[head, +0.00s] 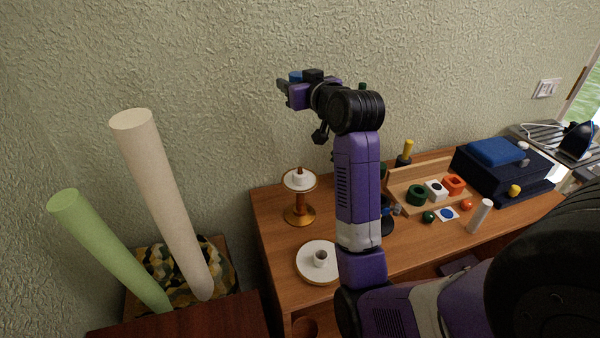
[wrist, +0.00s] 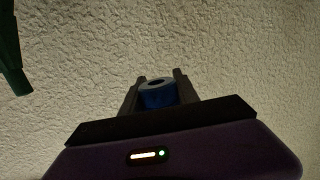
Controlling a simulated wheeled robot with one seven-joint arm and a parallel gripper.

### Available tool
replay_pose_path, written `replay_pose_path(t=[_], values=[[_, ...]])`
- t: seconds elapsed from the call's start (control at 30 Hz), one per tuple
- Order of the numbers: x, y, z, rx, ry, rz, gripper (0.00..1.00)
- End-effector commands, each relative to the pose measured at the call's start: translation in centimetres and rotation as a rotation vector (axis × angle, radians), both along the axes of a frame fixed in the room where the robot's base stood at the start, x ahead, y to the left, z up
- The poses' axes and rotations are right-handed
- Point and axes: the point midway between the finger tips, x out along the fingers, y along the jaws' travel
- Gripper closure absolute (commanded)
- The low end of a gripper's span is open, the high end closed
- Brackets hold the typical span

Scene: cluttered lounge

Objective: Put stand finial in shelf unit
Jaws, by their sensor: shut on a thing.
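My gripper (head: 287,88) is raised in front of the wall, above the wooden unit. It is shut on a small blue cylindrical piece (wrist: 158,95) with a dark hole in its end; the piece also shows in the head view (head: 296,76). I cannot tell for sure that this is the stand finial. The wooden unit (head: 280,240), seemingly the shelf unit, stands below with an open front. Its inside is mostly hidden. An amber stand (head: 299,214) on its top carries a white piece with a brown tip.
A round white plate (head: 308,269) with a small grey cup sits on the top. A wooden tray (head: 400,178), coloured blocks and a dark blue box (head: 500,172) lie to the right. Two tall rolls (head: 160,190) lean at left. A dark green thing (wrist: 12,60) edges the wrist view.

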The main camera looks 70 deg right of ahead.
Motion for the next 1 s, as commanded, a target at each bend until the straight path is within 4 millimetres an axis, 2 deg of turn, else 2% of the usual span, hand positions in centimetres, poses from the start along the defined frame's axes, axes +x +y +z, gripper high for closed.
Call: replay_pose_path(t=[0.03,0.07,0.33,0.73,0.87,1.0], values=[[-0.9,-0.2,0.6,-0.004,-0.002,-0.002,1.0],[-1.0,0.3,0.1,0.001,0.001,0.012,1.0],[-0.8,1.4,-2.1,0.0,0.001,0.052,1.0],[-0.8,1.5,-2.6,0.001,0.001,0.055,1.0],[-0.8,1.5,-4.6,0.003,0.004,0.055,1.0],[-0.8,1.6,-8.1,0.005,0.005,0.056,1.0]])
